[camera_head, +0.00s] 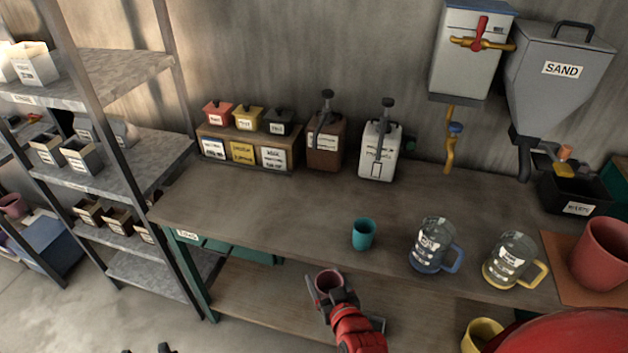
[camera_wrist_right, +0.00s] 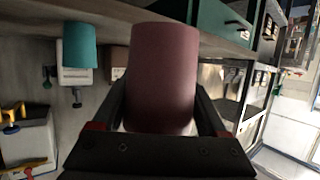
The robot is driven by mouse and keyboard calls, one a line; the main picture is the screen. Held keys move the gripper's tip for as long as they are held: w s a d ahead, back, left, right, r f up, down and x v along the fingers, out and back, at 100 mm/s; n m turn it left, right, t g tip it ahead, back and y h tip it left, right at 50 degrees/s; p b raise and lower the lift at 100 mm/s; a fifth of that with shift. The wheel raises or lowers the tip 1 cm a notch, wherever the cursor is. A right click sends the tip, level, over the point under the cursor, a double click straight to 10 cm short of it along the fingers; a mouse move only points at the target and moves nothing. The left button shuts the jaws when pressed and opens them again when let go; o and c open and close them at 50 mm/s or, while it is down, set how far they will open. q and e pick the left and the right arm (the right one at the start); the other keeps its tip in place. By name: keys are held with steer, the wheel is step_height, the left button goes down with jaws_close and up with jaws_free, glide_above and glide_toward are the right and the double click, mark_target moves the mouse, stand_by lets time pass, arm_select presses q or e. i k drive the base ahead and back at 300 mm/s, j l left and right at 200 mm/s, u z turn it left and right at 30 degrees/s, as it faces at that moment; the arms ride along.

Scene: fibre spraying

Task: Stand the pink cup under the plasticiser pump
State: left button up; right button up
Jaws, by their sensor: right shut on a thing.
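The pink cup (camera_head: 328,283) is held in my right gripper (camera_head: 334,298), in front of the workbench's front edge in the head view. In the right wrist view the pink cup (camera_wrist_right: 163,75) fills the middle, between the two fingers of my right gripper (camera_wrist_right: 165,112). Two pump dispensers stand at the back of the bench: a brown one (camera_head: 325,147) and a white one (camera_head: 379,155). Their labels are too small to read, so I cannot tell which holds plasticiser. Dark tips at the bottom edge of the head view look like my left gripper (camera_head: 148,350), mostly cut off.
A teal cup (camera_head: 363,234) stands near the bench's front edge, with a blue-handled mug (camera_head: 434,247) and a yellow-handled mug (camera_head: 513,261) to its right. The bench top (camera_head: 300,205) is clear between teal cup and pumps. A sand hopper (camera_head: 560,75) hangs at right.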

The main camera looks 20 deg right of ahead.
mark_target(315, 190)
steer(key=i+l, duration=0.2)
steer(key=i, duration=0.25)
steer(key=i+l, duration=0.25)
steer(key=i, duration=0.15)
